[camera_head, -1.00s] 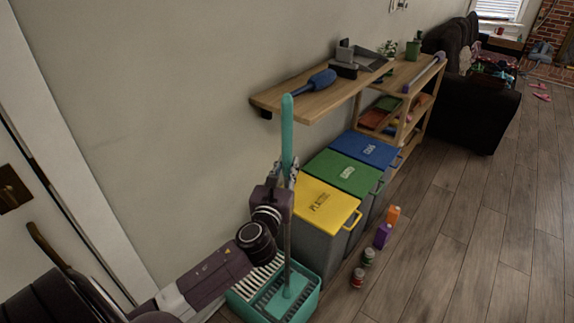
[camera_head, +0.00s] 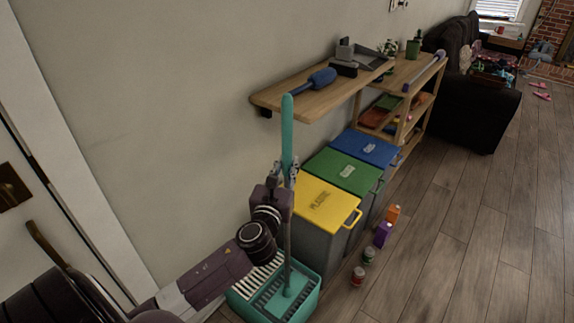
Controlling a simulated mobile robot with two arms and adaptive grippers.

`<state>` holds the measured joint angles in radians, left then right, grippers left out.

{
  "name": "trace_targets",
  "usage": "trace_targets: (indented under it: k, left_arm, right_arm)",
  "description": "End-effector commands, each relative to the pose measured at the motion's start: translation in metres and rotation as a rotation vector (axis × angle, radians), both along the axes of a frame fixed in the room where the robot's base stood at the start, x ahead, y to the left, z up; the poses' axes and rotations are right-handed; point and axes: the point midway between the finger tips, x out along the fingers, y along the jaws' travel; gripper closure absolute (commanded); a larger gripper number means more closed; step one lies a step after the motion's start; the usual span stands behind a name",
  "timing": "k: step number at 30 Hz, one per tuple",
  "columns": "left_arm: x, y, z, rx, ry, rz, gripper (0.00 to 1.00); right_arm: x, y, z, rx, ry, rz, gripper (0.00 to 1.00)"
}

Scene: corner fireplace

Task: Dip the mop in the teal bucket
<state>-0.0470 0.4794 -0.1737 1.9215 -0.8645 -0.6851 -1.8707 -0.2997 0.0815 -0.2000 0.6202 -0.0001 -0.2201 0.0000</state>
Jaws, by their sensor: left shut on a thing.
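The mop (camera_head: 287,132) has a teal upper handle and stands nearly upright. My left gripper (camera_head: 282,178) is shut on its handle, below the teal grip. The mop's lower end is inside the teal bucket (camera_head: 303,308), by the teal piece at the bottom of the pole. The bucket stands on the floor and has a pale slatted wringer on its left side. My left forearm covers part of the bucket's left side. Whether the mop head touches the bucket's bottom cannot be told. My right gripper is not in view.
Grey bins with yellow (camera_head: 318,202), green (camera_head: 343,171) and blue (camera_head: 366,148) lids stand right of the bucket. A wooden wall shelf (camera_head: 318,98) juts out above them. The wood floor (camera_head: 450,230) to the right is clear.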

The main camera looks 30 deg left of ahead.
Motion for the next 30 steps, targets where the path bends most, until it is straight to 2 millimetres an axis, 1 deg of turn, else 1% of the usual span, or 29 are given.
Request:
trace_targets:
  k: [30]
  left_arm:
    - [0.0001, -0.0002, -0.0084, 0.000, -0.001, 0.000, 1.00]
  right_arm:
    - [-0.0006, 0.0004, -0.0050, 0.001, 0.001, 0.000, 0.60]
